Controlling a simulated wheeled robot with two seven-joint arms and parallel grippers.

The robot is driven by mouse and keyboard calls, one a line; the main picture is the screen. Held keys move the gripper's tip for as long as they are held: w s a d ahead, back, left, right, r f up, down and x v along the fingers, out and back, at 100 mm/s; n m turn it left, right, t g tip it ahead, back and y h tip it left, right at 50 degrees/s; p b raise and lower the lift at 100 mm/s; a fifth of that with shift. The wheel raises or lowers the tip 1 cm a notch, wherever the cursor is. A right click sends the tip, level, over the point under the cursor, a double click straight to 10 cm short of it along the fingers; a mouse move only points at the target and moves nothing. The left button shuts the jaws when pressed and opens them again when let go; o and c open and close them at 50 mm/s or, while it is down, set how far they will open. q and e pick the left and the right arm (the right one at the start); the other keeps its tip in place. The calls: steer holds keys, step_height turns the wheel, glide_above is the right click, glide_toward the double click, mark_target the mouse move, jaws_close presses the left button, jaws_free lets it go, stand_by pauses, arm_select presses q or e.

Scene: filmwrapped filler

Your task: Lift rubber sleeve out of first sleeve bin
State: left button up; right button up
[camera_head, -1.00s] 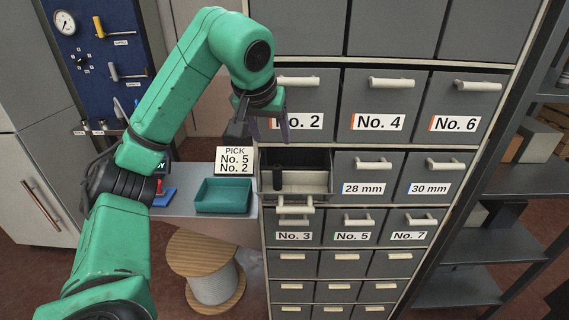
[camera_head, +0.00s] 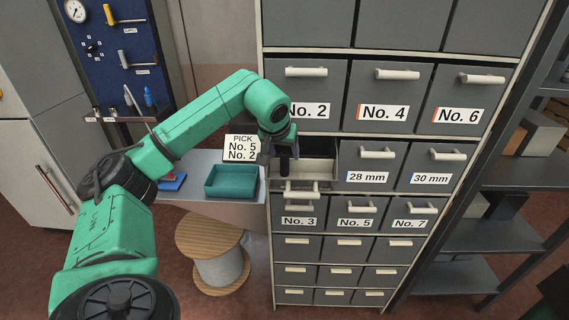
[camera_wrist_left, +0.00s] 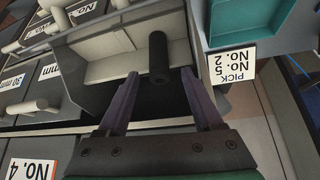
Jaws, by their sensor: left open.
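In the head view the sleeve (camera_head: 284,165) shows just below my gripper. My left gripper (camera_head: 277,155) reaches down over the bin's left part. In the left wrist view its two fingers (camera_wrist_left: 160,98) are open, pointing at the sleeve with a gap between them. No grip on the sleeve shows. My right gripper is not in view.
A teal tray (camera_head: 231,182) sits on the bench left of the cabinet, with a pick sign (camera_head: 241,148) behind it reading No. 5 and No. 2. Closed labelled drawers surround the open bin. A wooden spool (camera_head: 215,245) stands on the floor below.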

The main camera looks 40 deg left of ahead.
arm_select(q)
jaws_close()
